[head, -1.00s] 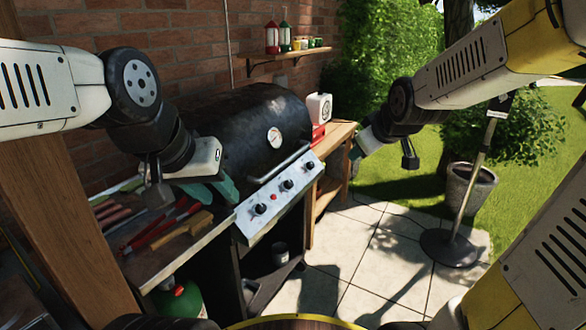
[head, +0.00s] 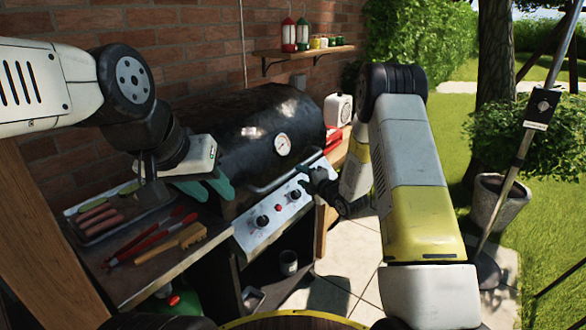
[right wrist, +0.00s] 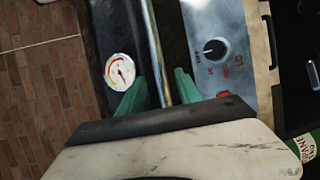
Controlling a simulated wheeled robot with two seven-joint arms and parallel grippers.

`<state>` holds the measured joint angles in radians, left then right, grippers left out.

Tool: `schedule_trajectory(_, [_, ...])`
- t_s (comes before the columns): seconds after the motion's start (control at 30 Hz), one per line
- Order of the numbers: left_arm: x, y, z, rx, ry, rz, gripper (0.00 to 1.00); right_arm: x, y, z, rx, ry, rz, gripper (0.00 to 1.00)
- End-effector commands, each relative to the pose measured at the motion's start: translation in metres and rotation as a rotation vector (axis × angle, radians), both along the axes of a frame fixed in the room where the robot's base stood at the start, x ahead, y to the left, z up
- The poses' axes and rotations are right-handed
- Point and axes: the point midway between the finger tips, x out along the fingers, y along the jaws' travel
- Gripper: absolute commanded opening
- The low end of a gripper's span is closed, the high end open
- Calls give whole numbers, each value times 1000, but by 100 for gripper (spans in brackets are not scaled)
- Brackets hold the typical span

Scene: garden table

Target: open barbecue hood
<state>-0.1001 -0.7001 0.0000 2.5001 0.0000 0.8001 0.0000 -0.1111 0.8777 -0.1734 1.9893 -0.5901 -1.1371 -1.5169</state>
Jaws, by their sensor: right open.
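The barbecue hood (head: 230,135) is black, rounded and closed, with a round white gauge (head: 283,144) on its front. Its metal handle (head: 285,172) runs along the lower front edge, above the knob panel (head: 270,215). In the right wrist view the handle (right wrist: 155,45) runs between the teal fingers of my right gripper (right wrist: 161,78), which is open around it. The gauge (right wrist: 119,71) shows left of the fingers there. My left gripper (head: 206,188) is open and empty beside the hood's left end.
A tray of sausages (head: 110,213), red tongs (head: 150,240) and a brush (head: 178,243) lie on the left side shelf. A white canister (head: 338,110) stands right of the hood. A brick wall (head: 130,60) is behind. Lawn and a planter (head: 497,203) are at right.

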Motion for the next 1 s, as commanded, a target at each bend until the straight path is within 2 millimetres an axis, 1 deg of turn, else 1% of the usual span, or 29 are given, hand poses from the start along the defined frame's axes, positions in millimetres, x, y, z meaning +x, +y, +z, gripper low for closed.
schedule_trajectory(0.2, [0, 0, 0, 0, 0, 0, 36, 30, 19, -6, 2, 0, 1, 41])
schedule_trajectory(0.4, [0, 0, 0, 0, 0, 0, 36, 51, 31, -10, 2, 2, -2, 41])
schedule_trajectory(0.53, [0, 0, 0, 0, 0, 0, 36, 56, 34, -12, 4, 3, -2, 41])
schedule_trajectory(0.77, [0, 0, 0, 0, 0, 0, 36, 57, 34, -11, 3, 3, -3, 41])
schedule_trajectory(0.87, [0, 0, 0, 0, 0, 0, 36, 56, 34, -11, 3, 3, -3, 24])
schedule_trajectory(0.9, [0, 0, 0, 0, 0, 0, 36, 56, 34, -11, 3, 3, -3, 16])
schedule_trajectory(0.97, [0, 0, 0, 0, 0, 0, 36, 56, 34, -11, 3, 4, -3, 4])
schedule_trajectory(1.0, [0, 0, 0, 0, 0, 0, 36, 56, 34, -11, 3, 4, -3, 0])
